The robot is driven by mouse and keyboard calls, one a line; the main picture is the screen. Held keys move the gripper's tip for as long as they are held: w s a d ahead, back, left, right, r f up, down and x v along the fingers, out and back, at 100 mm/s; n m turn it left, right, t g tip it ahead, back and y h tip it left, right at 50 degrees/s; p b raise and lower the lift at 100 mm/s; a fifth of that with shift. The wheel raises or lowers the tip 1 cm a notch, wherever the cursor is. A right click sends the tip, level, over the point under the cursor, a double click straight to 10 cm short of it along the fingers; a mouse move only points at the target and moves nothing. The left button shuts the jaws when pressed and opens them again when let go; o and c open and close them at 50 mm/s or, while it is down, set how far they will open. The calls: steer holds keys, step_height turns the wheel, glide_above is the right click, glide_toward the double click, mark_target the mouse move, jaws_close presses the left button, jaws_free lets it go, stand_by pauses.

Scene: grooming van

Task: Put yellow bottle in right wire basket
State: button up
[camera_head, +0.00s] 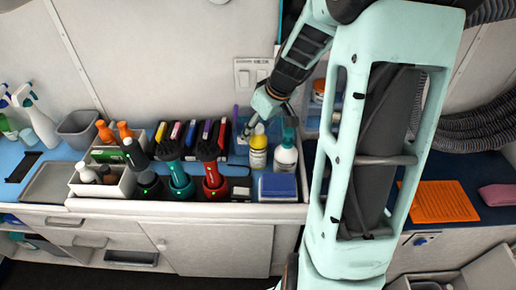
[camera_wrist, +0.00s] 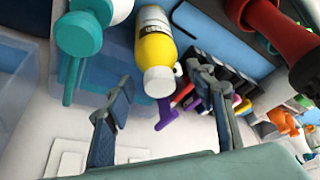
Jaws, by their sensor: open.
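The yellow bottle (camera_head: 258,150), with a white label and a pale cap, stands at the back right of the counter tray. It also shows in the wrist view (camera_wrist: 155,45), cap toward me, just beyond the fingertips. My gripper (camera_head: 262,115) is above and behind the bottle in the head view. In the wrist view my gripper (camera_wrist: 164,95) has its two fingers spread wide, with nothing between them; the bottle's cap lies near the gap. I cannot make out a wire basket in either view; my arm hides part of the right side.
A white bottle with a teal pump (camera_head: 285,158) stands close right of the yellow bottle. A blue box (camera_head: 278,186) is in front. Teal and red dryers (camera_head: 212,180) stand to the left. An orange mat (camera_head: 438,202) lies on the right counter.

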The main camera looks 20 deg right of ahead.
jaws_close()
stand_by(0.3)
steer(key=shift+r, duration=0.15)
